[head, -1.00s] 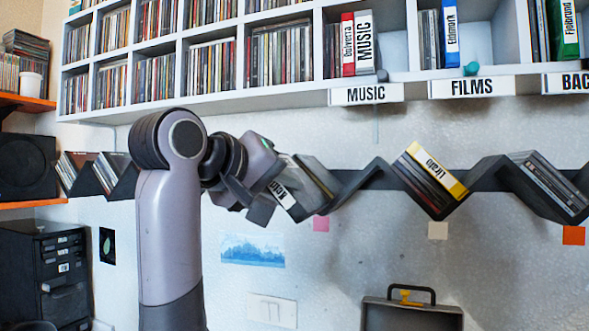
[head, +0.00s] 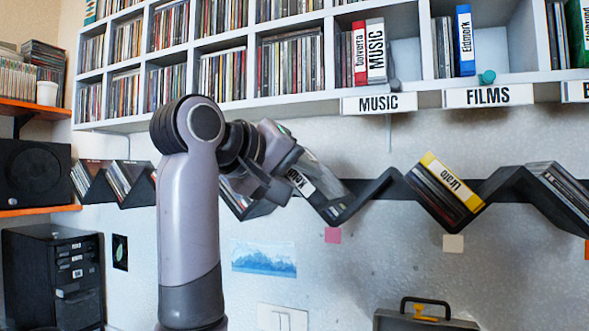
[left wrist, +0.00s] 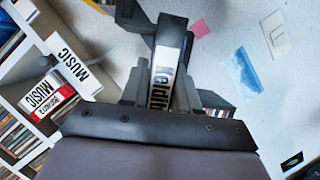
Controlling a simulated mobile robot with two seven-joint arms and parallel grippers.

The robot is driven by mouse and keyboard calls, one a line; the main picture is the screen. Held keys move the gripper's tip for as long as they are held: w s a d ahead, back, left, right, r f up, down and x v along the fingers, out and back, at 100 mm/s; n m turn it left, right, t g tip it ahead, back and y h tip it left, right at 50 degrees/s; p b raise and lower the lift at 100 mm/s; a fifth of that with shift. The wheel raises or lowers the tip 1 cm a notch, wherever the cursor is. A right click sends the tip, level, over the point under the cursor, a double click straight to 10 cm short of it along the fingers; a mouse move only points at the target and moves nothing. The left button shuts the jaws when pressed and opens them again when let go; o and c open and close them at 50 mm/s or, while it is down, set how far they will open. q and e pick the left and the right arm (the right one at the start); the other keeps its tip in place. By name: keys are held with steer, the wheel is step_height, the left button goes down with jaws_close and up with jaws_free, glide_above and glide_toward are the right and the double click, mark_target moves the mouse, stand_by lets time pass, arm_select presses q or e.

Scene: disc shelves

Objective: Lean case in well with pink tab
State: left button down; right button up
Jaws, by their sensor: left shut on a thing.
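In the left wrist view the case (left wrist: 163,75) stands between the two fingers, label toward the camera. The case is tilted, above the left part of the black zigzag shelf's well (head: 340,213) over the pink tab (head: 332,235). I cannot tell whether it touches the well. The pink tab also shows in the left wrist view (left wrist: 200,28). My arm and gripper hide part of the shelf. My right gripper is out of view.
The adjacent well at right holds leaning cases, one with a yellow spine (head: 447,178), above a cream tab (head: 453,243). A white cubby shelf (head: 430,98) with MUSIC and FILMS signs overhangs above. A briefcase (head: 425,318) is below.

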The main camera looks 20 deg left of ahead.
arm_select(q)
steer(key=w+p, duration=0.3)
steer(key=w, duration=0.3)
steer(key=shift+d+p, duration=0.1)
steer(key=shift+p, duration=0.2)
steer(key=w, duration=0.2)
steer(key=shift+w+f, duration=0.15)
steer(key=shift+w, duration=0.15)
steer(key=shift+w+d+f, duration=0.1)
steer(key=shift+w+f, duration=0.05)
steer(key=shift+w, duration=1.35)
steer(key=c, duration=0.8)
jaws_free()
steer(key=shift+o, duration=0.2)
